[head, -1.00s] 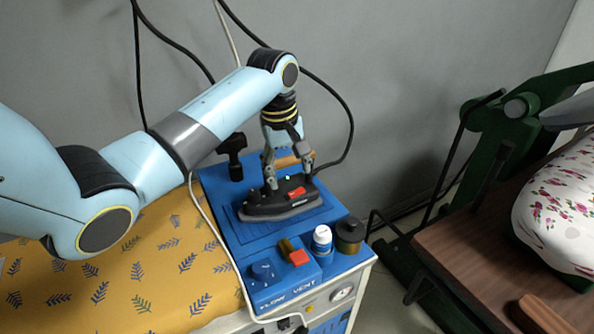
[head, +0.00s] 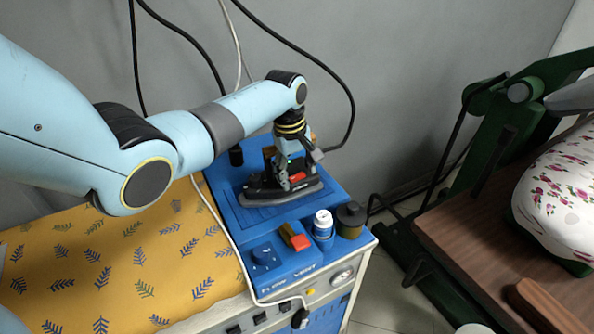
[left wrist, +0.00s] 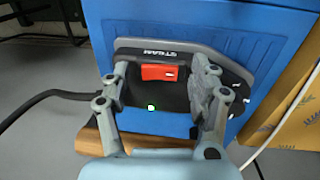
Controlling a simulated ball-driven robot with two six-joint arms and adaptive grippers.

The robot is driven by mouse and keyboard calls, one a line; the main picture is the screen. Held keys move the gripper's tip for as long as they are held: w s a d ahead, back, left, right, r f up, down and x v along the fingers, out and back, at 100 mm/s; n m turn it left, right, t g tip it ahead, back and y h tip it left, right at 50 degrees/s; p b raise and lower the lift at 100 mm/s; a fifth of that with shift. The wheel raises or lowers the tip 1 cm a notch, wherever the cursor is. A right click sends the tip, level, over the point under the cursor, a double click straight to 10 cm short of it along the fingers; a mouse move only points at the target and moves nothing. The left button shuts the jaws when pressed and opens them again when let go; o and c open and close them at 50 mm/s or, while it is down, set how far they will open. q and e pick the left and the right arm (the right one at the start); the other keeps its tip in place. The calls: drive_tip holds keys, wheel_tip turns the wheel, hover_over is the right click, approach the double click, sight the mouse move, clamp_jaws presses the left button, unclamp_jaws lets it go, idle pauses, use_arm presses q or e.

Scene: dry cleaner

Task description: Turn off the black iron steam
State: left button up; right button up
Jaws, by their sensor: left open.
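The black iron (head: 318,190) rests on the blue panel at the end of the ironing table; it also shows in the left wrist view (left wrist: 233,75) with the word STEAM on its edge. Its red switch (left wrist: 163,72) sits on top, beside a lit green light (left wrist: 151,107). The red also shows in the head view (head: 297,177). My left gripper (head: 284,178) points down over the iron, open. In the left wrist view its fingers (left wrist: 162,80) stand either side of the red switch; I cannot tell whether they touch the iron. My right gripper is out of view.
A blue control box with a knob (head: 264,257) and an orange-red switch (head: 300,242) stands in front. A white-capped bottle (head: 323,225) and a dark jar (head: 350,220) are beside it. A patterned yellow cover (head: 150,260) lies left. Cables hang behind.

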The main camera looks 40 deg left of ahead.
sight(298, 177)
use_arm(q)
drive_tip(key=c, duration=1.1)
drive_tip(key=shift+w+d+g+y, duration=0.1)
drive_tip(key=shift+w+g+y, duration=0.15)
drive_tip(key=shift+g, duration=0.35)
drive_tip(key=shift+c, duration=0.3)
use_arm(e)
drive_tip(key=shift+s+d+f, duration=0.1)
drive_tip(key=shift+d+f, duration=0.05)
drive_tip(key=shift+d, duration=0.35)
use_arm(q)
drive_tip(key=shift+s, duration=0.1)
drive_tip(key=o, duration=1.2)
drive_tip(key=shift+c, duration=0.2)
drive_tip(key=shift+r, duration=0.4)
wheel_tip(298, 177, up, 11)
drive_tip(key=shift+r, duration=0.15)
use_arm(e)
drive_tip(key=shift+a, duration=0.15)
